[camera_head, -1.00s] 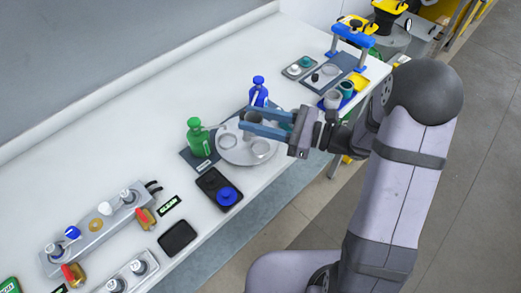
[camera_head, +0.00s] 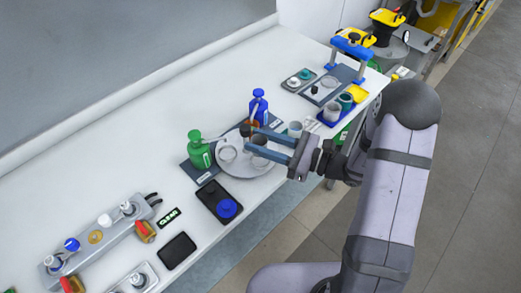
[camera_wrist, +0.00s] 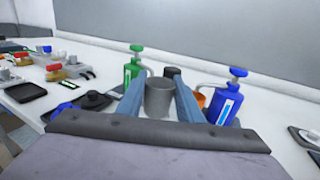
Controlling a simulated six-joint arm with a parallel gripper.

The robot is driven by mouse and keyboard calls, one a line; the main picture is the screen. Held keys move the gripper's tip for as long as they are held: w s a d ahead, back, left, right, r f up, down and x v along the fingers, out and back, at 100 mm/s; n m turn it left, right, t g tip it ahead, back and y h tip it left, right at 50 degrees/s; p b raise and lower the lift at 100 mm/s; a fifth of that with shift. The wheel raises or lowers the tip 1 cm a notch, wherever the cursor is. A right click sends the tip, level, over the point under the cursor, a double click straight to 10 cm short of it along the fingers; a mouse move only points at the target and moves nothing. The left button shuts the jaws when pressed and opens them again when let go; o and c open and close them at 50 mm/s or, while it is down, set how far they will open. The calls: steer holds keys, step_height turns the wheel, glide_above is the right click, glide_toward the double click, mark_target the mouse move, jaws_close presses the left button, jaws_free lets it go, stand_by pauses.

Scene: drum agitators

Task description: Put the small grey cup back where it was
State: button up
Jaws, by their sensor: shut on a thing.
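The small grey cup (camera_wrist: 159,97) is upright between the two blue fingers of my gripper (camera_wrist: 160,90) in the wrist view. In the head view the cup (camera_head: 260,140) shows between the fingertips (camera_head: 262,143), over the round light grey plate (camera_head: 240,171). The plate has ring-shaped marks; one (camera_head: 227,153) is bare at its left, and the other is at the right near the cup. The fingers and cup cover part of the plate. I cannot tell whether the cup's base touches it.
A green bottle (camera_head: 199,150) stands left of the plate and a blue bottle (camera_head: 259,107) behind it. A black-topped thing (camera_wrist: 172,72) and an orange cup (camera_wrist: 201,97) are close behind the grey cup. A black tray with a blue round piece (camera_head: 226,208) lies in front.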

steer(key=shift+f, duration=2.1)
steer(key=shift+f, duration=0.2)
steer(key=o, duration=1.1)
steer(key=shift+c, duration=0.2)
steer(key=shift+r, duration=0.1)
